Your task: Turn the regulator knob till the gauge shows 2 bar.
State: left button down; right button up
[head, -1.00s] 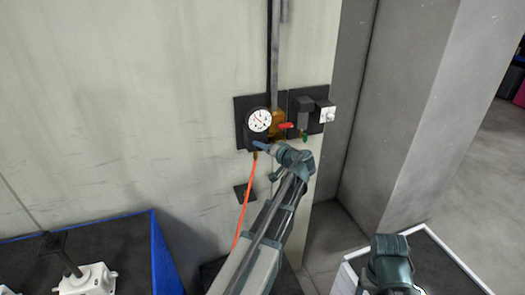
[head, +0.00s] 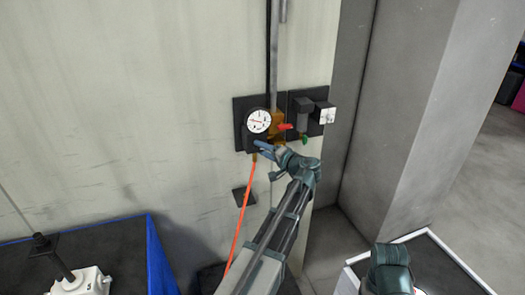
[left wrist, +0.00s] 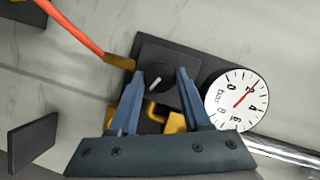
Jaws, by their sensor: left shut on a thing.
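The pressure gauge (head: 258,121) is a white round dial on the dark wall panel. In the left wrist view the gauge (left wrist: 236,101) looks tilted, with "bar" on its face and a red needle pointing at or very near the 2. The black regulator knob (left wrist: 159,78) with a white mark sits beside the gauge. My left gripper (left wrist: 160,74) is shut on the knob, one blue finger on each side. In the head view my left gripper (head: 260,146) reaches the panel just below the gauge and hides the knob. My right gripper is not in view.
An orange hose (head: 241,215) hangs from below the regulator. A red lever (head: 285,127) and a dark fitting (head: 304,112) are close to the right. A blue-edged table (head: 120,240) stands at the lower left. A grey pillar (head: 430,110) stands right.

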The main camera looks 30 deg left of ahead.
pick_arm(q)
jog(key=shift+f, duration=0.1)
jog(key=shift+c, duration=1.8)
grip_release()
jog(key=p+v, duration=0.2)
jog(key=v, duration=1.2)
jog(key=s+d+f+m+g+h+b, duration=0.15)
jog(key=s+d+f+h+b, duration=0.3)
jog(key=f, duration=0.55)
jog(key=s+d+f+g+h+b, duration=0.25)
jog(key=s+d+f, duration=0.4)
jog(key=f, duration=0.35)
jog(key=s+d+f+m+g+h+b, duration=0.1)
jog(key=s+d+f+m+h+b, duration=0.1)
jog(key=s+d+f+h, duration=0.5)
jog(key=s+d+f+b, duration=0.1)
jog(key=s+d+f, duration=0.1)
jog(key=s+d, duration=0.3)
jog(key=shift+d+g, duration=0.3)
jog(key=shift+g, duration=0.1)
